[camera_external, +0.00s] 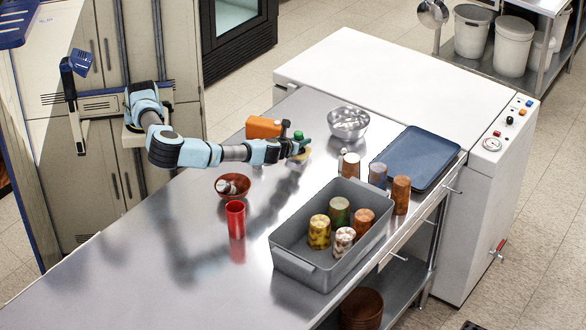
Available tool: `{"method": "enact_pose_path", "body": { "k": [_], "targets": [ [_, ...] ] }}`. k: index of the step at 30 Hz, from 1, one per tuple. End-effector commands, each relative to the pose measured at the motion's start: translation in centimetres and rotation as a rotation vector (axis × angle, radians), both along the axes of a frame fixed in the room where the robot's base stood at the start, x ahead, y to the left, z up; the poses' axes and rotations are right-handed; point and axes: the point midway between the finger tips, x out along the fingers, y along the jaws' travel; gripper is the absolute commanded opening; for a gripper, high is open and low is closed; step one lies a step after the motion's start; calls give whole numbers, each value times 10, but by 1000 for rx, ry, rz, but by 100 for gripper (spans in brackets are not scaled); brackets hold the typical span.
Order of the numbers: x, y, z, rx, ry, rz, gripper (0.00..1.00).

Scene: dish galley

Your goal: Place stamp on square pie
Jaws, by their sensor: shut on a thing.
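My gripper (302,147) is at the end of the outstretched arm, low over the steel table. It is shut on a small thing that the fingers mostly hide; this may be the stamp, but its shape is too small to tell. A green knob or cap (298,134) shows just behind the gripper. I cannot make out the square pie with certainty.
An orange box (263,127) lies behind the forearm. A metal bowl (348,124), a blue tray (418,158) and several cans stand to the right. A grey bin (292,262) holds several cans. A red bowl (232,195) and red cup (236,218) stand front left. The table's left front is clear.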

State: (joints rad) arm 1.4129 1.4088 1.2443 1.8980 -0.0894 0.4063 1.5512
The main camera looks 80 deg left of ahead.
Motion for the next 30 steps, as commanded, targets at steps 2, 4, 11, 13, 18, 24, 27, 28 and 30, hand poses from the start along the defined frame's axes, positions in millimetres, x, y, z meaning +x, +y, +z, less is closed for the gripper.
{"method": "enact_pose_path", "body": {
  "k": [2,4,11,13,18,24,27,28,30],
  "targets": [
    [0,0,-1,0,0,0,0],
    [0,0,-3,1,1,0,0],
    [0,0,-2,1,1,0,46],
    [0,0,-2,0,0,0,53],
    [0,0,-2,0,0,0,53],
    [-4,-6,2,-1,0,-2,53],
    [-13,-18,7,-3,-1,-3,53],
    [-17,-22,9,-3,-1,-3,53],
    [-26,-33,14,-4,0,-4,53]
  ]
}}
